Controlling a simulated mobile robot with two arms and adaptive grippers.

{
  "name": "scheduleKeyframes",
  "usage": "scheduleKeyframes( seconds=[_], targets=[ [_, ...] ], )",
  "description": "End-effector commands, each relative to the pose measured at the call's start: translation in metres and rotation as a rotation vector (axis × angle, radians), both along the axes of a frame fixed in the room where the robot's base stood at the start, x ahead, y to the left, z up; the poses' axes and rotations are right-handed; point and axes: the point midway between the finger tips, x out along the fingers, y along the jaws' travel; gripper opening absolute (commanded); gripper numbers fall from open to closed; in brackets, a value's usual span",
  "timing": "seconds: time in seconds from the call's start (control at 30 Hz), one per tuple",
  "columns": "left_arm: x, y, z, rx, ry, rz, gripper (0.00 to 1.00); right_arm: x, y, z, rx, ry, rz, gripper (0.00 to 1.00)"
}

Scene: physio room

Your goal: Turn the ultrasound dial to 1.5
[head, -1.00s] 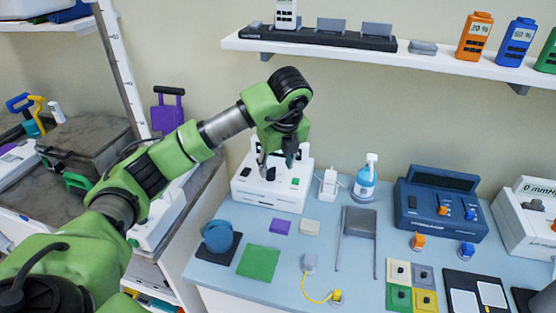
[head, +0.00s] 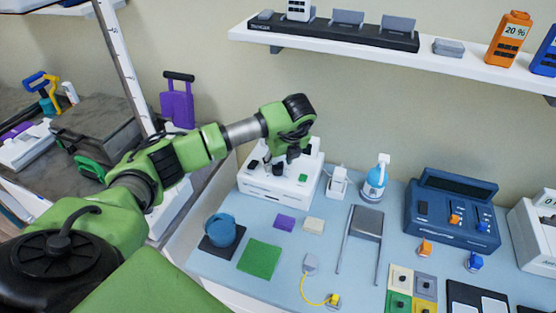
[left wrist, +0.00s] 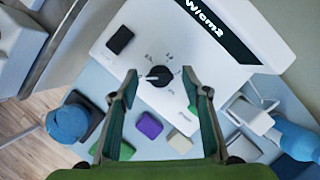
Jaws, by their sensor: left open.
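The white ultrasound unit (head: 258,188) stands at the back left of the blue table. Its black dial (left wrist: 160,77) shows in the left wrist view, with a light pointer line toward the left and small scale numbers around its upper side. The numbers are too small to read surely. The dark "W/cm2" display (left wrist: 215,28) is above it. My left gripper (head: 279,164) is over the front of the unit. In the left wrist view the open left gripper (left wrist: 159,73) has one finger on each side of the dial, with gaps. Finger height relative to the dial is unclear. My right gripper is not in view.
A black switch (left wrist: 120,39) is left of the dial. A white holder (head: 338,183) and a blue pump bottle (head: 374,181) stand right of the unit. A blue device (head: 450,212) is farther right. Purple (head: 284,223) and green pads (head: 260,258) lie in front.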

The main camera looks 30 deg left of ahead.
Motion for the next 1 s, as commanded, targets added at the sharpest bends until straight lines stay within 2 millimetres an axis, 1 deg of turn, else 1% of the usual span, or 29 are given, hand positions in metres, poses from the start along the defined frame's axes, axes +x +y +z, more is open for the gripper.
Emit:
scheduleKeyframes(
  seconds=[0.03, 0.07, 0.17, 0.3, 0.5, 0.53, 0.57, 0.6, 0.67, 0.7, 1.0],
  targets=[
    [0.001, 0.002, -0.005, 0.000, 0.002, 0.002, 0.43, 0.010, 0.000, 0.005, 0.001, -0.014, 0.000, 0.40],
    [0.002, 0.003, -0.008, 0.000, 0.002, 0.002, 0.43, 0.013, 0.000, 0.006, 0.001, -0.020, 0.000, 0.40],
    [0.004, 0.006, -0.016, 0.000, 0.000, 0.001, 0.43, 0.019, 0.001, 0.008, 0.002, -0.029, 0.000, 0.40],
    [0.005, 0.007, -0.021, -0.001, -0.001, 0.001, 0.43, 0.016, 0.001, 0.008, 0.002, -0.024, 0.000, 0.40],
    [0.005, 0.007, -0.021, -0.001, -0.002, -0.001, 0.43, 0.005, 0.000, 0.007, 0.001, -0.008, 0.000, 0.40],
    [0.005, 0.007, -0.021, -0.001, -0.002, -0.001, 0.40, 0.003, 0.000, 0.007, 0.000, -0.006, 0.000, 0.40],
    [0.005, 0.007, -0.021, -0.001, -0.002, -0.001, 0.33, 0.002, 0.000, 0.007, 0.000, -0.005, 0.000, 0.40],
    [0.005, 0.007, -0.021, 0.000, -0.001, 0.000, 0.22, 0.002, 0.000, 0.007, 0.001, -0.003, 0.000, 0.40],
    [0.005, 0.007, -0.021, -0.001, -0.002, -0.001, 0.07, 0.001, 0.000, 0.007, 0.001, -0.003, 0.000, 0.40],
    [0.005, 0.007, -0.021, 0.000, -0.001, 0.000, 0.04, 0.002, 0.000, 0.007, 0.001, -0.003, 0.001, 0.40],
    [0.005, 0.008, -0.022, 0.000, -0.001, -0.021, 0.04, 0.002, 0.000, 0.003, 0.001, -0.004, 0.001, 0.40]
  ],
)
